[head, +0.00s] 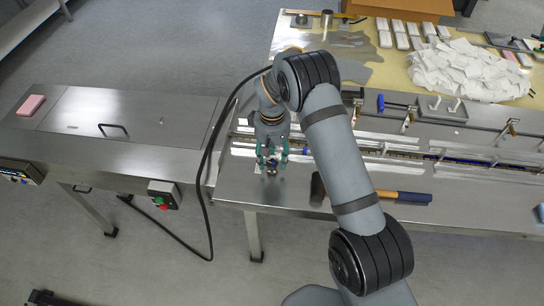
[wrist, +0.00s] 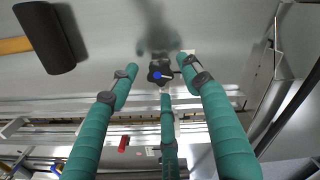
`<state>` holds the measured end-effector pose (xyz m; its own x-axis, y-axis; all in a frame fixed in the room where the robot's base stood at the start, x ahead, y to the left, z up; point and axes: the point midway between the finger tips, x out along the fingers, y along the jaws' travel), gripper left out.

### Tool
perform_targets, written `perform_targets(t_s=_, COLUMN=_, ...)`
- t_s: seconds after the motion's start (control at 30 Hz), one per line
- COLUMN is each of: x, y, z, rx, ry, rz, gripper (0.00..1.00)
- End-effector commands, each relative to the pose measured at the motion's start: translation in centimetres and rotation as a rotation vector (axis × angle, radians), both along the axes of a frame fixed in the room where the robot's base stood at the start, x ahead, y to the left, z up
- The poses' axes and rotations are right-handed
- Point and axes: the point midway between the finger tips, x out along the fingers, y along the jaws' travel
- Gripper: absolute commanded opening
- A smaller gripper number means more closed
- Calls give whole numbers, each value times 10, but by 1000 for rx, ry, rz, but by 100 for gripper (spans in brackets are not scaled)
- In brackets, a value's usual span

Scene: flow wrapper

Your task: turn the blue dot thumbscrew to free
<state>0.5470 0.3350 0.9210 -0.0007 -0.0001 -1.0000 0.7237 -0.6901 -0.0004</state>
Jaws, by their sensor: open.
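The thumbscrew, a dark lobed knob with a blue dot on top, shows in the wrist view (wrist: 154,75) close to the fingertips. My gripper (wrist: 160,78) has its teal fingers spread and open, with the knob in the gap between the tips. Whether any finger touches the knob cannot be told. In the head view my gripper (head: 271,160) points down over the steel table near its front edge. The knob (head: 271,172) is small and partly hidden there.
A mallet with a black head (wrist: 50,38) lies beside the gripper; its orange handle also shows in the head view (head: 385,195). A red part (wrist: 123,145) sits by the rails. A control box (head: 163,195) hangs at the front, and a pink block (head: 31,105) lies far left.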

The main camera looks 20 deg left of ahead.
Motion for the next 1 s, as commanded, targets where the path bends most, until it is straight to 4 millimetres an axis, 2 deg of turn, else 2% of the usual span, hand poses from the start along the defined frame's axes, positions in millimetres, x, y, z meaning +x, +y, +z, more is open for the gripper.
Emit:
perform_targets(t_s=0.13, x=0, y=0, z=-7, rx=1, ry=-1, rz=1, gripper=48)
perform_targets(t_s=0.4, x=0, y=0, z=-8, rx=1, ry=-1, rz=1, gripper=47)
perform_targets(t_s=1.0, x=0, y=0, z=-8, rx=1, ry=-1, rz=2, gripper=12)
